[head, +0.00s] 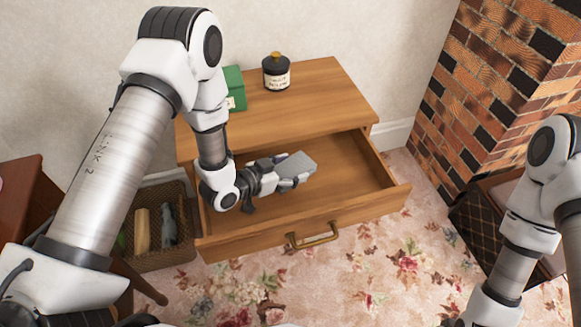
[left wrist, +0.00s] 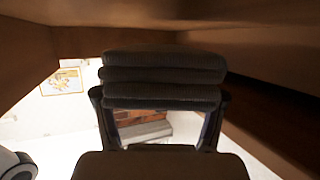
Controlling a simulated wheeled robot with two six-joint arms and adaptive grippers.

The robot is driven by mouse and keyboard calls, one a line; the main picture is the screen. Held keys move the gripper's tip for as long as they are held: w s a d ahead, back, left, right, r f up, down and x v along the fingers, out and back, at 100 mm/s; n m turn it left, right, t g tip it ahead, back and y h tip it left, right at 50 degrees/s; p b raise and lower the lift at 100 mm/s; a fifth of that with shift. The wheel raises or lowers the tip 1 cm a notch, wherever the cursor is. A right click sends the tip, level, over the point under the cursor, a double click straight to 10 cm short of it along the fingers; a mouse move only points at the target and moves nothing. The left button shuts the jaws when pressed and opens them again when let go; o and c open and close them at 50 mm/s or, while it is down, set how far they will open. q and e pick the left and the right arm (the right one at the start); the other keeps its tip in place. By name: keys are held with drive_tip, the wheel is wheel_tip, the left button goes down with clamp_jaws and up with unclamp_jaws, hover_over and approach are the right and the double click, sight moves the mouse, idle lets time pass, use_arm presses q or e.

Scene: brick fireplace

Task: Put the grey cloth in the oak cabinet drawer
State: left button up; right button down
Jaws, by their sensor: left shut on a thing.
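The oak cabinet (head: 318,92) stands against the wall with its drawer (head: 345,205) pulled open. The grey cloth (head: 297,165) is folded into a small stack. My left gripper (head: 284,178) is shut on the cloth and holds it over the open drawer, within its outline. In the left wrist view the folded cloth (left wrist: 163,78) sits between the two fingers, with wooden surfaces around it. I cannot tell whether the cloth touches the drawer floor. My right arm shows at the right edge of the head view, but its gripper is out of the picture.
A dark jar (head: 276,72) and a green box (head: 234,88) stand on the cabinet top. A wicker basket (head: 160,258) with several items is left of the drawer. A brick fireplace (head: 495,85) rises at the right, with a dark patterned box (head: 480,228) beside it. The drawer's right part is empty.

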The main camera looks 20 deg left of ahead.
use_arm(q)
drive_tip(key=shift+s+f, duration=0.1)
drive_tip(key=shift+f, duration=0.3)
drive_tip(key=o, duration=1.1)
drive_tip(key=shift+s, duration=0.1)
drive_tip(key=shift+f, duration=0.1)
drive_tip(key=shift+r, duration=0.4)
drive_tip(key=shift+a+r+p, duration=0.15)
drive_tip(key=shift+r+p, duration=0.1)
drive_tip(key=shift+p, duration=0.05)
drive_tip(key=p+v, duration=0.1)
drive_tip(key=v, duration=0.6)
drive_tip(key=shift+r, duration=0.15)
